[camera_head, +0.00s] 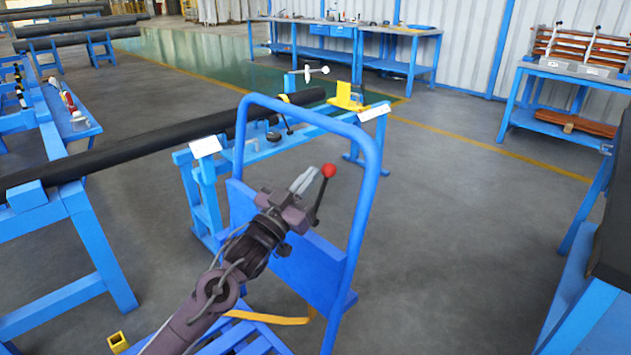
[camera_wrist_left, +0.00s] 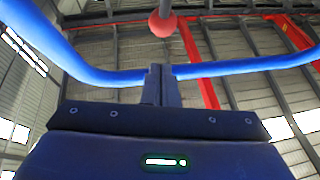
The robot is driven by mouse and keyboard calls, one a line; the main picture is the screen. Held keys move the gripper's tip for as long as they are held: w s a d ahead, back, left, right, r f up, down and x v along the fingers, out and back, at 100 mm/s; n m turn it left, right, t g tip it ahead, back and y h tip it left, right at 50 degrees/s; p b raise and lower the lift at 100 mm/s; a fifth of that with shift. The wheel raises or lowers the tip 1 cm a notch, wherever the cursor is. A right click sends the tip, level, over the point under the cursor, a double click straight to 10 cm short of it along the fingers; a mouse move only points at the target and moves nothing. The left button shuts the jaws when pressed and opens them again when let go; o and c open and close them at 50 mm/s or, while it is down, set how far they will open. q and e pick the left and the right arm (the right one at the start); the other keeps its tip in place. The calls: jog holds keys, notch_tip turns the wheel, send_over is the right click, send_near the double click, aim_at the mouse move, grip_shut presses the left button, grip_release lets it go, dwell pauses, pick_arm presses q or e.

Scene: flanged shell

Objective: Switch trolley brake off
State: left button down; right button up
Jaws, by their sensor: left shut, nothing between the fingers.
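The brake lever's red ball knob (camera_head: 328,170) sits on a dark rod in front of the trolley's blue tubular handle frame (camera_head: 371,205). My left gripper (camera_head: 306,176) is shut and empty, its fingertips just left of the knob in the head view. In the left wrist view the red knob (camera_wrist_left: 162,25) shows above the closed fingers (camera_wrist_left: 161,72), with a gap between them. The blue handle tube (camera_wrist_left: 105,78) runs across behind the fingers. The lower end of the lever is partly hidden by my gripper. My right gripper is not in view.
A long black pipe (camera_head: 120,150) lies on blue stands at the left. A blue stand with a yellow fitting (camera_head: 345,97) is behind the trolley. Blue racks stand at the right edge. The grey floor (camera_head: 470,210) right of the trolley is clear.

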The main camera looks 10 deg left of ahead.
aim_at(322, 194)
pick_arm(q)
jog(key=shift+w+d+f, duration=0.25)
jog(key=shift+w+f, duration=0.1)
jog(key=shift+w, duration=0.3)
jog(key=shift+w+d+f, duration=0.25)
jog(key=shift+w+f, duration=0.1)
jog(key=shift+w, duration=0.25)
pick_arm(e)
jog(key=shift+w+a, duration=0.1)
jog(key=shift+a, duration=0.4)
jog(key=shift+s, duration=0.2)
